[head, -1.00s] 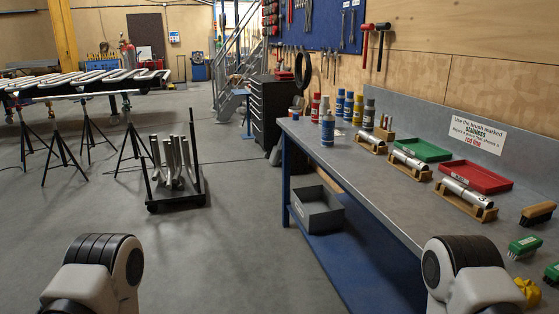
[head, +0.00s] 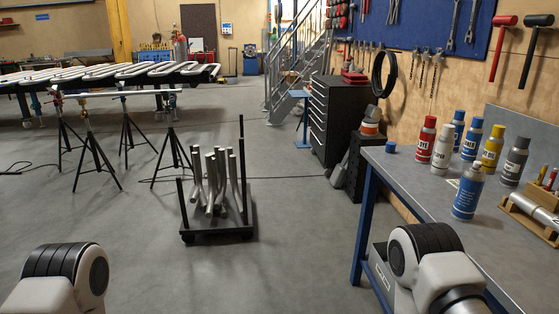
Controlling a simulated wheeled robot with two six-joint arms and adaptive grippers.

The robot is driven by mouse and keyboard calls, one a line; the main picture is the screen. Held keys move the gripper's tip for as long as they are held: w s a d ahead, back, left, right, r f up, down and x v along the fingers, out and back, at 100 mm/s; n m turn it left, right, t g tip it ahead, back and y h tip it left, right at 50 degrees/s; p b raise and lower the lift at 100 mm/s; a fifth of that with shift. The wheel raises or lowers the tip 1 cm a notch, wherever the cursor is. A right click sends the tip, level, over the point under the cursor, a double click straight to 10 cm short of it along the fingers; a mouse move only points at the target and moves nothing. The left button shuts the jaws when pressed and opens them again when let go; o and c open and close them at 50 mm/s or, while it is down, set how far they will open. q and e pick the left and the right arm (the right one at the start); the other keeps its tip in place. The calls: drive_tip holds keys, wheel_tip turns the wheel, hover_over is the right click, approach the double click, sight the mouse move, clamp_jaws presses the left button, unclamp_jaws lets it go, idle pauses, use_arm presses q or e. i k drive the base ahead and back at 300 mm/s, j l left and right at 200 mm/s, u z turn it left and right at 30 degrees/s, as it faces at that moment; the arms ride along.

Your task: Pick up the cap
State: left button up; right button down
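A small blue cap (head: 391,147) lies on the grey bench top (head: 410,170), close to its far left corner. It stands apart from the spray cans, to the left of a red can (head: 426,138). A blue can with a white top (head: 467,192) stands nearer on the bench. Only rounded black and white parts of my two arms show at the bottom left and bottom right. Neither gripper is in view, and nothing of mine touches the cap.
A white can (head: 442,148), a yellow can (head: 491,148) and a grey can (head: 514,161) stand on the bench. A black cart with bent pipes (head: 217,232) is on the floor ahead. A dark tool cabinet (head: 335,118) stands behind the bench. The floor between cart and bench is clear.

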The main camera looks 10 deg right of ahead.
sight(390, 148)
drive_tip(key=i+j+z, duration=0.1)
drive_tip(key=i+z, duration=0.3)
drive_tip(key=i+j+z, duration=0.2)
drive_tip(key=i+z, duration=0.2)
drive_tip(key=i+j+z, duration=0.75)
drive_tip(key=i+j, duration=0.1)
drive_tip(key=j, duration=0.05)
